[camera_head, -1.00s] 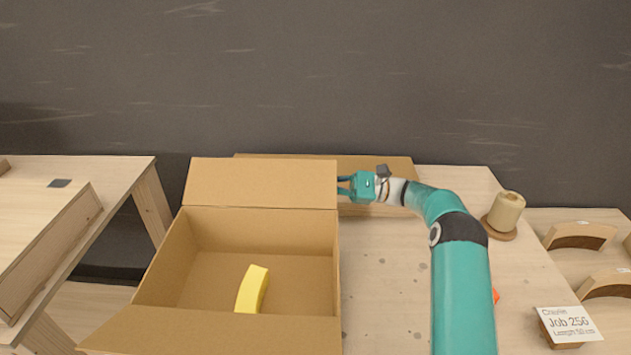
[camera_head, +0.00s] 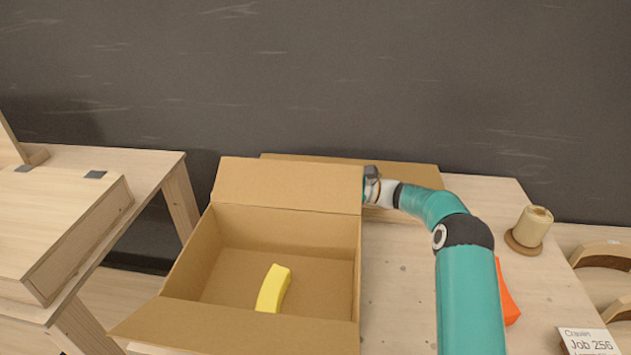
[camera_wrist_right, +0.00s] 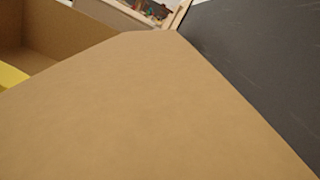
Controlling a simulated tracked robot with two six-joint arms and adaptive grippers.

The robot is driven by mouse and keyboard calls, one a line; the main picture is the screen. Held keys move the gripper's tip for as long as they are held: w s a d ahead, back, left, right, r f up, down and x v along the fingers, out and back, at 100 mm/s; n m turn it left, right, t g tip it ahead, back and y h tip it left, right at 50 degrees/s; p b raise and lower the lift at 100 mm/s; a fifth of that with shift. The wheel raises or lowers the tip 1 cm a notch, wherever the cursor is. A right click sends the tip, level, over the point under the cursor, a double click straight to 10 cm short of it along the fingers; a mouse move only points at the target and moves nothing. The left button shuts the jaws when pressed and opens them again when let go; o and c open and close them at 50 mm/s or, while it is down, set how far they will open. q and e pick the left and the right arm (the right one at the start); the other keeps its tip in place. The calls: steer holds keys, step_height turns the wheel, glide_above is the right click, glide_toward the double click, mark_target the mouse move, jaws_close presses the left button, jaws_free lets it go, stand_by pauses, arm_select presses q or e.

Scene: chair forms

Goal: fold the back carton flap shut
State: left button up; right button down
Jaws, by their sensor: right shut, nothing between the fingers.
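The open carton (camera_head: 350,270) stands on the workbench. Its back flap (camera_head: 290,185) stands raised along the back edge, and its brown face fills most of the right wrist view (camera_wrist_right: 150,110). A yellow curved piece (camera_head: 273,289) lies on the carton floor; a bit of yellow shows at the left edge of the right wrist view (camera_wrist_right: 10,77). My right gripper (camera_head: 367,188) is at the flap's right edge, its fingertips hidden behind the flap. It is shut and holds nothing. Contact with the flap cannot be told. My left gripper is out of view.
The front flap (camera_head: 230,328) is folded outward. A flat brown board (camera_head: 415,175) is behind the carton. A spool (camera_head: 532,226), an orange piece (camera_head: 507,297) and a job card (camera_head: 590,341) are to the right. Another table (camera_head: 110,165) is at left.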

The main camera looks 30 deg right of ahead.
steer(key=shift+a+r+n, duration=0.15)
steer(key=shift+a+n, duration=0.15)
steer(key=shift+a, duration=0.05)
steer(key=shift+r+b, duration=0.1)
steer(key=shift+b, duration=0.2)
